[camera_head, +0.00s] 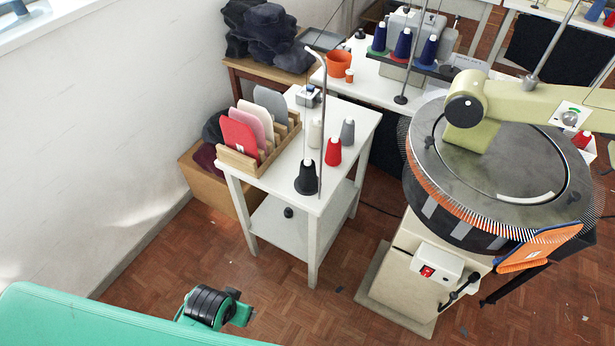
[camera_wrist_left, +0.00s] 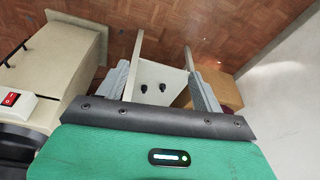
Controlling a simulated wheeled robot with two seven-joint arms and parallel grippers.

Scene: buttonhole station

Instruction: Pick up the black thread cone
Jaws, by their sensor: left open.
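The black thread cone (camera_head: 307,178) stands upright on the front part of a small white table (camera_head: 337,178), next to a thin metal post. A red cone (camera_head: 333,152), a grey cone (camera_head: 347,131) and a whitish cone (camera_head: 315,134) stand behind it. My left gripper (camera_wrist_left: 162,84) is open in the left wrist view, with its grey fingers apart and nothing held between them. Beyond them is a white surface with two small dark things (camera_wrist_left: 153,87); I cannot tell whether either is the cone. My right gripper is not in view.
A wooden rack (camera_head: 255,150) with coloured pieces stands on the table's left side. A hooked post (camera_head: 323,100) rises near the cone. A round machine (camera_head: 495,170) stands at the right. A small black object (camera_head: 289,212) lies on the lower shelf. The floor in front is mostly clear.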

